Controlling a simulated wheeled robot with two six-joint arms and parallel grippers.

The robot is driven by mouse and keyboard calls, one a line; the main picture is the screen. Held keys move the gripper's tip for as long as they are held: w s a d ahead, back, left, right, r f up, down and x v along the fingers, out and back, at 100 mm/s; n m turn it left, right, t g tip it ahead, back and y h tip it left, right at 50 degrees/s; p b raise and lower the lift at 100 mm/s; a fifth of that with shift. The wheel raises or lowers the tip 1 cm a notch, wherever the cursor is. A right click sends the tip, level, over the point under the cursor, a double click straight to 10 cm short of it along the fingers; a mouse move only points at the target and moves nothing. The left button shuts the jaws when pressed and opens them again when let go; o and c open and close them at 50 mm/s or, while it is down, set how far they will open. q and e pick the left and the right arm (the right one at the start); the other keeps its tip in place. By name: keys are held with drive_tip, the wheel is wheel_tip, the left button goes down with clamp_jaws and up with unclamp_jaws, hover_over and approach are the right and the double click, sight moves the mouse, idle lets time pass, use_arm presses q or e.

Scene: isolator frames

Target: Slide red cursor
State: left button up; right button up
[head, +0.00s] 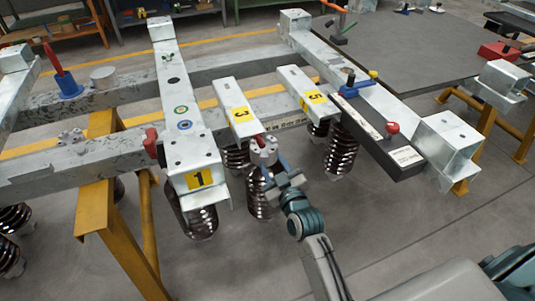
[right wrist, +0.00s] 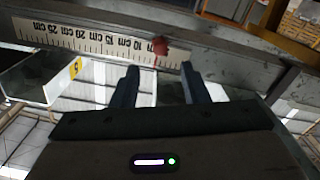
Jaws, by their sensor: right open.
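The red cursor (right wrist: 158,46) sits on a pale ruler strip (right wrist: 75,38) with centimetre marks, fixed along a grey beam in the right wrist view. In the head view, a small red part (head: 259,141) shows just beyond my right gripper (head: 276,166), and the ruler (head: 285,123) runs along the beam beside it. In the right wrist view, my right gripper (right wrist: 160,68) is open, its two fingers spread below the cursor, with the cursor between their lines and apart from them. Nothing is held. My left gripper is not in view.
A black bar (head: 375,130) with a red knob (head: 392,128) lies right of the numbered plates. A yellow trestle (head: 115,235) stands at left. A blue base with a red handle (head: 68,85) sits on the left beam.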

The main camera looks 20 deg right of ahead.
drive_tip(key=shift+s, duration=1.2)
